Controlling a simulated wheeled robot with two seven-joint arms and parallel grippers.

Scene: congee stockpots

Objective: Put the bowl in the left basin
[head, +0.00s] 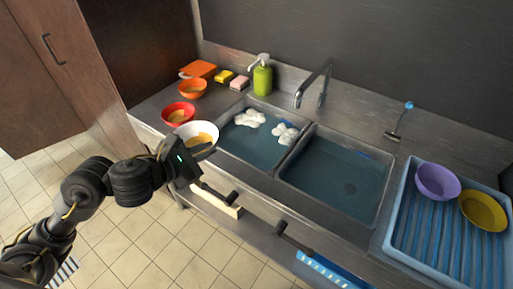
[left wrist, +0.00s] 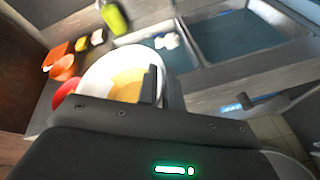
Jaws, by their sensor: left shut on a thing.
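A white bowl (head: 201,134) with yellow-orange food stains inside is at the left basin's front left corner. My left gripper (head: 188,158) is shut on its near rim; the left wrist view shows the bowl (left wrist: 108,72) tilted toward the camera, with a finger (left wrist: 150,88) over its rim. I cannot tell whether the bowl touches the counter. The left basin (head: 251,146) holds water and white foam, and lies just right of the bowl. My right gripper is not in view.
A red bowl (head: 179,112) and an orange bowl (head: 193,88) stand left on the counter. A green soap bottle (head: 263,80) and a faucet (head: 314,84) stand behind. The right basin (head: 335,175) holds water. A blue rack (head: 450,225) at right holds purple and yellow bowls.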

